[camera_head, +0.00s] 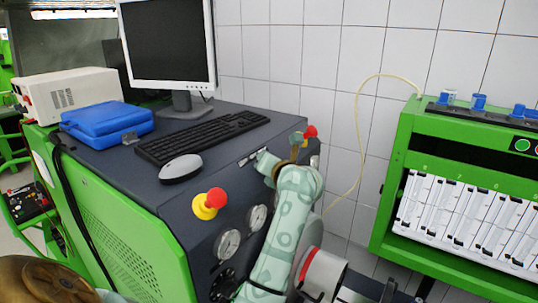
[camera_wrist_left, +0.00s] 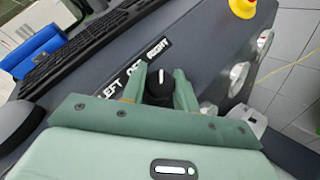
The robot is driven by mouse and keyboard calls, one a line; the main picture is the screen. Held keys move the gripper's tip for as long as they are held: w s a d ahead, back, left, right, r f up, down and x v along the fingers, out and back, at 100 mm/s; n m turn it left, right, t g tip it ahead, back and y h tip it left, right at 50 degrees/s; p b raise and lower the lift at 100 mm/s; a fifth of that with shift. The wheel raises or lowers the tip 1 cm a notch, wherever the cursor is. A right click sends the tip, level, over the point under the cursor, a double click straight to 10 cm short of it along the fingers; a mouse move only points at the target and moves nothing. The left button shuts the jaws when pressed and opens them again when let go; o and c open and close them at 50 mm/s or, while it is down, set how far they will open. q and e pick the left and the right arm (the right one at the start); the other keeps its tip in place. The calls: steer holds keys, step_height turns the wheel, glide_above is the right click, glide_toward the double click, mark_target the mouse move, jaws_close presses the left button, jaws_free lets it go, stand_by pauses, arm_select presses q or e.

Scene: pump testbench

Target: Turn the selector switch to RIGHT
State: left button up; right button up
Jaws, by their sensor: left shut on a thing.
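The selector switch (camera_wrist_left: 156,92) is a black knob with a white pointer mark, on the dark console top. In the left wrist view the knob stands between the two green fingers of my left gripper (camera_wrist_left: 159,92), which is shut on it. The pointer mark points up, tilted slightly right, toward the word RIGHT on the LEFT OFF RIGHT label (camera_wrist_left: 134,68). In the head view my left gripper (camera_head: 270,163) is at the console's right front edge and hides the knob. The label plate (camera_head: 250,157) shows just beside it. My right gripper is not in view.
A red and yellow emergency button (camera_head: 208,204) and gauges (camera_head: 228,244) are on the console front. A second red button (camera_head: 310,132) is behind my gripper. Keyboard (camera_head: 203,137), mouse (camera_head: 180,168) and blue case (camera_head: 107,124) lie on top. A green rack (camera_head: 391,185) stands right.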

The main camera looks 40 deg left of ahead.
arm_select(q)
steer(key=shift+r, duration=0.1)
stand_by(0.3)
steer(key=o, duration=1)
steer(key=shift+c, duration=0.2)
steer(key=shift+d, duration=0.1)
